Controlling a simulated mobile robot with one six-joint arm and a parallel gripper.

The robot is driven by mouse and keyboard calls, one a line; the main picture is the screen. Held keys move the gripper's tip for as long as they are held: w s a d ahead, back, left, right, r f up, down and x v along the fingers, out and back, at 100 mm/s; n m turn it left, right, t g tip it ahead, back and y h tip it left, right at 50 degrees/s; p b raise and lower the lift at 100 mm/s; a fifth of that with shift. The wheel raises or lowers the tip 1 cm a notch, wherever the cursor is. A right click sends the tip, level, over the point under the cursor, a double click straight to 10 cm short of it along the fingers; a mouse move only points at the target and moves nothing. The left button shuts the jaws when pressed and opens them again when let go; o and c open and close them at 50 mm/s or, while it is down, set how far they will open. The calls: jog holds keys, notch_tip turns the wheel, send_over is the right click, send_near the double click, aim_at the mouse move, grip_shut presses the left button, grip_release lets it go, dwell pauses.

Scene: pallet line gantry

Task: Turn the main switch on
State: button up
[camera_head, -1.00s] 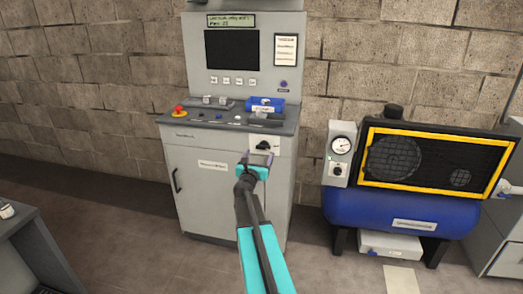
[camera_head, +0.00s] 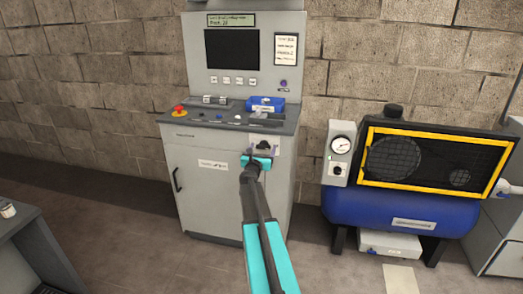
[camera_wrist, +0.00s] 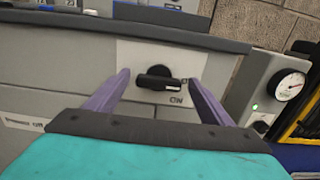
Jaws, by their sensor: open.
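The main switch (camera_wrist: 158,78) is a black rotary knob on a pale plate on the cabinet front, with lettering that seems to read "ON" at its lower right. Its handle lies roughly level in the wrist view. In the head view the switch (camera_head: 264,145) shows just above my gripper. My gripper (camera_wrist: 158,92) is open, with one purple finger on each side of the knob in the picture. No finger visibly touches the knob. In the head view my gripper (camera_head: 259,152) is in front of the plate and covers its lower part.
The grey control cabinet (camera_head: 205,215) has a desk top with a red emergency button (camera_head: 179,109) and a blue item (camera_head: 266,103). A compressor with a blue tank (camera_head: 350,208) and a gauge (camera_head: 341,145) stands to the right. Open floor lies in front.

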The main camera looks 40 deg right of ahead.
jog(key=shift+c, duration=0.3)
jog(key=c, duration=1)
jog(key=shift+a, duration=0.2)
jog(key=shift+d, duration=0.2)
